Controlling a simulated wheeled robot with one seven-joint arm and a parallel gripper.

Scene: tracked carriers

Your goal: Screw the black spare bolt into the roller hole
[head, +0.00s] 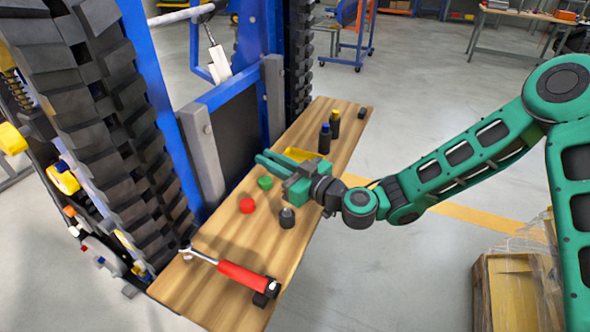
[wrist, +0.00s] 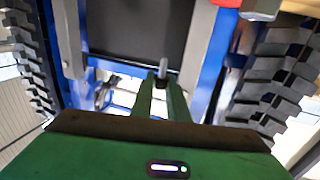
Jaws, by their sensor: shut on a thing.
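My green gripper (head: 264,161) reaches left above the plank table, in front of the blue carrier frame. In the wrist view my gripper (wrist: 160,88) is shut on a bolt (wrist: 163,70), whose grey shank sticks out past the fingertips. The bolt's head is hidden between the fingers, so its colour cannot be told. The bolt cannot be made out in the head view. Coloured bolt heads, such as a yellow one (head: 62,181), show on the rollers at the left track. An empty roller hole cannot be made out.
The wooden table (head: 200,291) bears a red knob (head: 247,205), a green knob (head: 265,182), a dark grey-topped piece (head: 287,219), two black capped cylinders and a red-handled wrench (head: 243,275). Black tracks (head: 115,135) flank the blue frame (head: 158,105). A pallet box (head: 515,290) stands right.

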